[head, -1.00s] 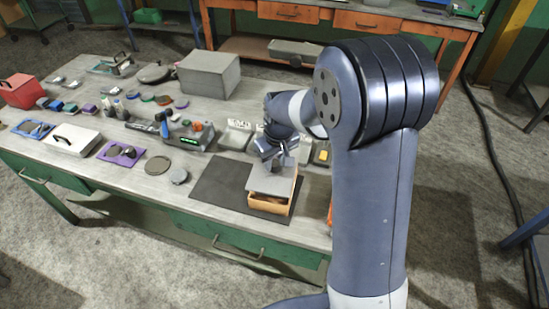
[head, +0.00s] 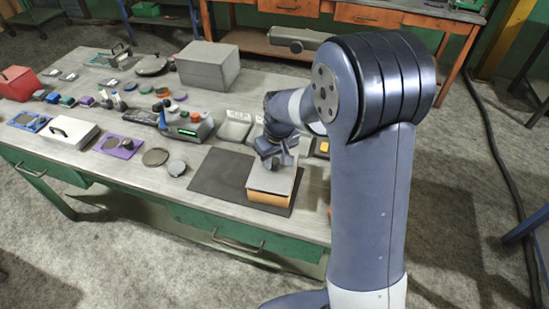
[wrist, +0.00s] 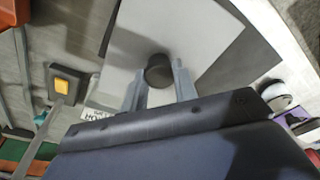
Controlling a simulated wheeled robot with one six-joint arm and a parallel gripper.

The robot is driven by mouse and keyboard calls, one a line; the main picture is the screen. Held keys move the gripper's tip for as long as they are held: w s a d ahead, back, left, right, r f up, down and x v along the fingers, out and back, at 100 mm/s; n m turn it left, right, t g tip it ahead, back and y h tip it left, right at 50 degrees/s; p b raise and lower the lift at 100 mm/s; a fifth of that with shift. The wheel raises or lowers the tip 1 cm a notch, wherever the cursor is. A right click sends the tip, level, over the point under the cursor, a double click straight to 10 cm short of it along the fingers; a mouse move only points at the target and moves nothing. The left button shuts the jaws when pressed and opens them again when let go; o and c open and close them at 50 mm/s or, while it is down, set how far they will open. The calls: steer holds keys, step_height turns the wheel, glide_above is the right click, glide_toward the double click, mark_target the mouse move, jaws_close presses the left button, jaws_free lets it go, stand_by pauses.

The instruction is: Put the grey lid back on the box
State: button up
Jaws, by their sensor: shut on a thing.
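The grey lid (head: 272,179) lies over the top of the orange-tan box (head: 270,199), whose front wall shows below it. From this view the lid looks level and roughly lined up with the box; I cannot tell whether it is fully seated. My gripper (head: 274,163) is above the lid, shut on its knob. In the wrist view the two fingers (wrist: 158,85) stand either side of the dark round knob (wrist: 159,70), and the pale lid (wrist: 185,30) spreads beyond it. The box is hidden under the lid there.
The box stands on a dark mat (head: 216,180) on the workbench. A device with a green display (head: 188,131), a large grey case (head: 208,66) and a white box with a handle (head: 68,132) stand to the left. Round discs (head: 155,157) lie left of the mat.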

steer(key=shift+f+b, duration=0.6)
steer(key=shift+b, duration=0.05)
stand_by(1.7)
steer(key=o, duration=1.1)
steer(key=shift+o, duration=0.4)
steer(key=o, duration=0.4)
steer(key=shift+r+p, duration=2.5)
steer(key=shift+r, duration=1.05)
